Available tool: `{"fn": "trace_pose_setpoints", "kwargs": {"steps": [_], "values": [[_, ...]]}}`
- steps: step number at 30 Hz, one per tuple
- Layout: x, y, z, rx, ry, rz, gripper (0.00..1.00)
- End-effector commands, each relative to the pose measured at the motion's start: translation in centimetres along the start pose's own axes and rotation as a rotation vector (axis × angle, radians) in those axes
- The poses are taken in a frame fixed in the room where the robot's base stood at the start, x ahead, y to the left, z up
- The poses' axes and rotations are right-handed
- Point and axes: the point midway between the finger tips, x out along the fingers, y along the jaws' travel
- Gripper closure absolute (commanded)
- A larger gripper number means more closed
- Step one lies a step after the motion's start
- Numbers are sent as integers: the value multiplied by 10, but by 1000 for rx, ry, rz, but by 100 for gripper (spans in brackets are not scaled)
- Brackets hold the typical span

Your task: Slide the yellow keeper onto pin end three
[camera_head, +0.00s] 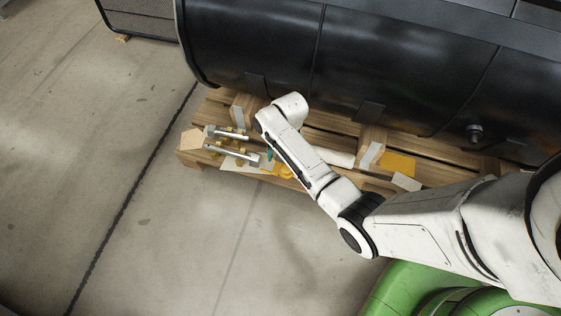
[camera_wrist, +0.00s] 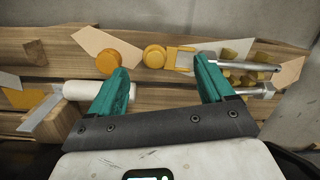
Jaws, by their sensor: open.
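My gripper (camera_wrist: 160,66) has two teal fingers spread wide in the wrist view, with nothing held between them. Beyond the gap lie a round yellow-orange piece (camera_wrist: 154,56) and, just right of it, a flat yellow-orange piece (camera_wrist: 182,59) with an open slot. Another round yellow-orange piece (camera_wrist: 108,62) is near the left fingertip. I cannot tell for sure which is the keeper. Two silver pins (camera_wrist: 243,65) (camera_wrist: 251,92) with brass-coloured fittings lie at right; their pin numbers are not readable. In the head view the pins (camera_head: 226,133) are left of my gripper (camera_head: 270,156), which is mostly hidden.
The parts lie on a wooden pallet (camera_head: 192,153). A white roll (camera_wrist: 84,90) and wooden blocks (camera_wrist: 52,116) are left in the wrist view. A big black tank (camera_head: 260,50) stands behind in the head view. Bare concrete floor (camera_head: 170,230) is in front.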

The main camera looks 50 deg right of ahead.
Motion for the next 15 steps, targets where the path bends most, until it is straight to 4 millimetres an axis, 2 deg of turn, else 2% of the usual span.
{"fn": "trace_pose_setpoints", "kwargs": {"steps": [1,4,9,15], "values": [[30,5,-18,56,-6,3,19],[53,12,-42,152,-15,10,19],[74,22,-67,263,-25,17,19],[85,28,-75,304,-30,23,19]]}}
